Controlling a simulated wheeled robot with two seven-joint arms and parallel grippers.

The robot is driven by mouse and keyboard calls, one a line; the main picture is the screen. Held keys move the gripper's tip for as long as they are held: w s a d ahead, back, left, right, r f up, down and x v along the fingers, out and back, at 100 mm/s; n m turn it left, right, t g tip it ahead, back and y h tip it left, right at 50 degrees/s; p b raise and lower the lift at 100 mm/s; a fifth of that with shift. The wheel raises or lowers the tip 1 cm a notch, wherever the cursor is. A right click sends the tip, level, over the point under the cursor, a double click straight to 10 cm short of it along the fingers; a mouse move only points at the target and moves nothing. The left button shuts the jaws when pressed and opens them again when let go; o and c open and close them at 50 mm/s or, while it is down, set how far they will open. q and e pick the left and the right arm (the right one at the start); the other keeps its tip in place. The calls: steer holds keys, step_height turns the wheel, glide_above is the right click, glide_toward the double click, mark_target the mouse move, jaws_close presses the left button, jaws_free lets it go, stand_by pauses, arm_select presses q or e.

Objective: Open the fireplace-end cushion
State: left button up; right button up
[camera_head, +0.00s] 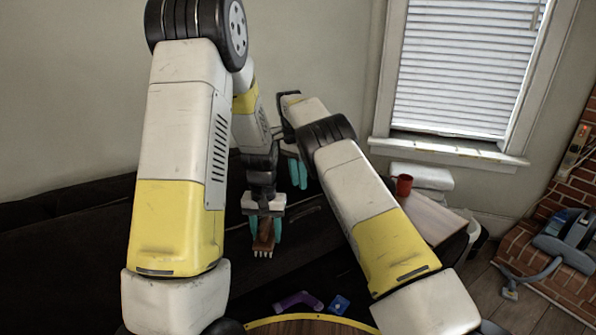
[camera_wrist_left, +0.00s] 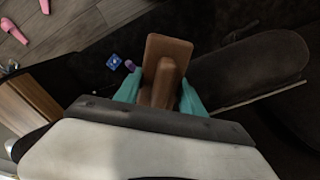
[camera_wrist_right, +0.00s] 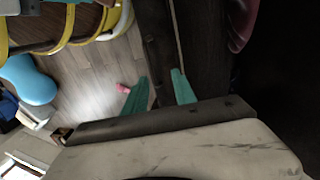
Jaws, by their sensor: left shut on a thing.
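The dark sofa (camera_head: 70,225) runs along the wall. A dark cushion (camera_wrist_left: 265,65) with a thin pale line along one edge shows in the left wrist view; I cannot tell for certain whether it is the fireplace-end one. My left gripper (camera_head: 265,228) is shut on a brown brush-like thing (camera_wrist_left: 168,50), with pale tips in the head view, and holds it above the dark seat. My right gripper (camera_head: 297,172) is farther back, near the sofa. In the right wrist view its teal fingers (camera_wrist_right: 159,85) are apart, with a dark straight edge between them and nothing clearly gripped.
A purple thing (camera_head: 298,300) and a small blue box (camera_head: 339,304) lie in front, near a round yellow-rimmed table (camera_head: 310,325). A side table (camera_head: 432,218) with a red cup (camera_head: 404,185) stands at right. A vacuum cleaner (camera_head: 565,240) rests by the brick fireplace (camera_head: 535,265).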

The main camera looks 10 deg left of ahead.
steer(key=shift+v, duration=1.8)
steer(key=shift+d, duration=0.1)
steer(key=shift+r, duration=0.1)
steer(key=shift+c, duration=0.4)
